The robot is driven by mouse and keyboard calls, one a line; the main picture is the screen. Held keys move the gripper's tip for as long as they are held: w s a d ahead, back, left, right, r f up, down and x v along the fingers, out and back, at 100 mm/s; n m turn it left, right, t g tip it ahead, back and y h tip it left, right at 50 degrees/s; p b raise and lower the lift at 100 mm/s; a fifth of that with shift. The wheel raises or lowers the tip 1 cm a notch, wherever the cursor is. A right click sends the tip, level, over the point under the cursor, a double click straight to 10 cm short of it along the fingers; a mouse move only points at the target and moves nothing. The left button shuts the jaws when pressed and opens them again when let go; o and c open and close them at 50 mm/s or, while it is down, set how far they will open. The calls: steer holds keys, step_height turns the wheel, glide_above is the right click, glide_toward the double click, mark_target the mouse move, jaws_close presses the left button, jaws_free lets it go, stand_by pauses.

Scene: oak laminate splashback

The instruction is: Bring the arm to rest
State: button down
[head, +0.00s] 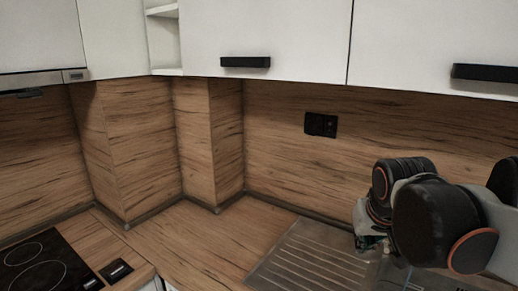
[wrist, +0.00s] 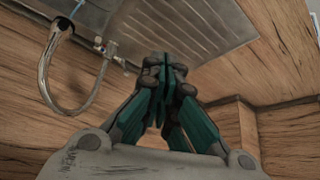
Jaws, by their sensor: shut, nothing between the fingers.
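My gripper (wrist: 165,68) shows in the wrist view with its green and grey fingers together. It is shut with nothing held between the fingertips. In the head view my arm is folded at the right, dark and grey with orange rings. The gripper end (head: 368,243) hangs at the lower left of the arm, partly hidden by its links, in front of the metal sink drainer (head: 315,257).
A curved metal tap (wrist: 47,80) stands by the sink (wrist: 190,22) in the wrist view. A black hob (head: 40,262) is at the lower left of the head view. White wall cupboards (head: 290,30) hang above. The wooden worktop (head: 195,238) between hob and drainer is clear. A black socket (head: 320,124) is on the splashback.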

steer(key=s+a+f+b, duration=0.1)
steer(key=s+f, duration=0.3)
steer(key=s, duration=0.2)
steer(key=s+a+f+n+t+y+b, duration=0.1)
steer(key=s+a+f+b, duration=0.1)
steer(key=s+f, duration=0.2)
steer(key=s, duration=0.3)
steer(key=shift+s+f, duration=0.15)
steer(key=shift+f, duration=0.2)
